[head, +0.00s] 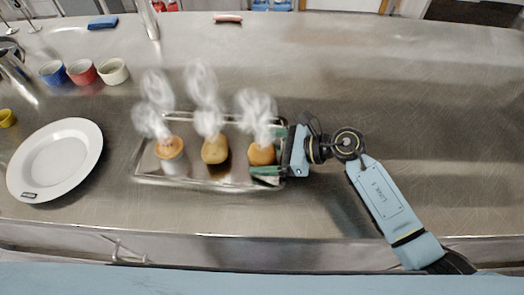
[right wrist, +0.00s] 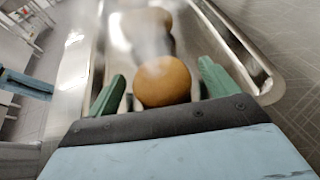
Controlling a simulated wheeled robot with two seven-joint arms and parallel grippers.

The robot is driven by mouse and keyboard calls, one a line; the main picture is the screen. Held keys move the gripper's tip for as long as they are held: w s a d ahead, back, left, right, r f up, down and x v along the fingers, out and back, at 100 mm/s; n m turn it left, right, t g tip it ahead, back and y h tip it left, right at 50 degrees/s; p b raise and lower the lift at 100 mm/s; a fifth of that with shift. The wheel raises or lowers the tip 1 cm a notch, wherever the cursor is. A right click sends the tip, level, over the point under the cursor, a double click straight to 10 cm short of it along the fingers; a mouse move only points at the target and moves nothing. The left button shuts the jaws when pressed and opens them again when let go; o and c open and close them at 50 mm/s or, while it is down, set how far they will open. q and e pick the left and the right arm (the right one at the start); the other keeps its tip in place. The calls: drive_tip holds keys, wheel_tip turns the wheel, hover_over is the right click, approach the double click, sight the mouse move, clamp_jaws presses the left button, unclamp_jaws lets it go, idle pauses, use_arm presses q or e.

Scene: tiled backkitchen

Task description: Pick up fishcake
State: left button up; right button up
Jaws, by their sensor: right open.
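Three round brown fishcake-like items steam on a metal tray (head: 190,184). The right one (head: 262,155) is nearest my right gripper (head: 268,152). In the right wrist view the near round item (right wrist: 162,81) lies between the green fingers of my open right gripper (right wrist: 160,88). Contact with the fingers cannot be told. Steam hides parts of the items. My left gripper is not in view.
A white plate (head: 56,160) lies left of the tray. Blue (head: 53,73), red (head: 82,72) and white (head: 113,71) cups stand behind it. A blue sponge-like block (head: 102,22) lies at the back. The steel counter is clear right of my right arm.

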drive_tip(key=c, duration=1.1)
